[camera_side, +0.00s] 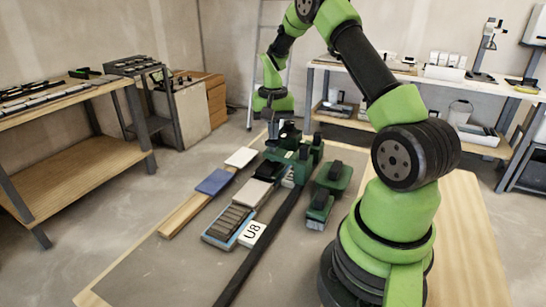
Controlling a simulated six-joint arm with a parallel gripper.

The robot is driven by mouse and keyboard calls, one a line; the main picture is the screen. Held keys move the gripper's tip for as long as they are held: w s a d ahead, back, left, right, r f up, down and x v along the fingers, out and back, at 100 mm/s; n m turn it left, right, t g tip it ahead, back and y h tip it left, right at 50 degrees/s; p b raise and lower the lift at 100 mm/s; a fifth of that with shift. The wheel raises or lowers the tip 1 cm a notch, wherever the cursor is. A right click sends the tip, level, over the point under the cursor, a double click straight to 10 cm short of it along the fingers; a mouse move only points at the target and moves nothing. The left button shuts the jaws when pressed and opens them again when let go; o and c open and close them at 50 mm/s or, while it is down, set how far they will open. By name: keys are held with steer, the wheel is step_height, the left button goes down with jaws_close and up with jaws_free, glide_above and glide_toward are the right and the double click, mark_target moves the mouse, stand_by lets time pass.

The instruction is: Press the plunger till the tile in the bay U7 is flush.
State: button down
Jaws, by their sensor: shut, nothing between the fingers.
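My gripper (284,137) points down over the dark green fixture (284,157) at the far end of the work table and looks shut. Its fingertips are small and dark here, and I cannot tell whether they touch anything. The plunger and the tile in bay U7 cannot be made out among the dark green parts. A white label (289,180) beside the fixture is too small to read. The nearer bay carries a white label reading U8 (251,234), next to a dark ribbed piece (229,222) with a blue edge. A beige tile (253,192) lies between that piece and the fixture.
A blue tile (215,182) and a white tile (241,157) lie along a wooden strip (183,215) on the left. Two green blocks with dark handles (335,176) (318,211) stand right of a long black rail (258,250). The front left of the table is clear.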

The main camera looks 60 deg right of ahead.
steer(key=shift+f, duration=0.8)
stand_by(2.0)
stand_by(0.7)
steer(key=shift+r, duration=3.55)
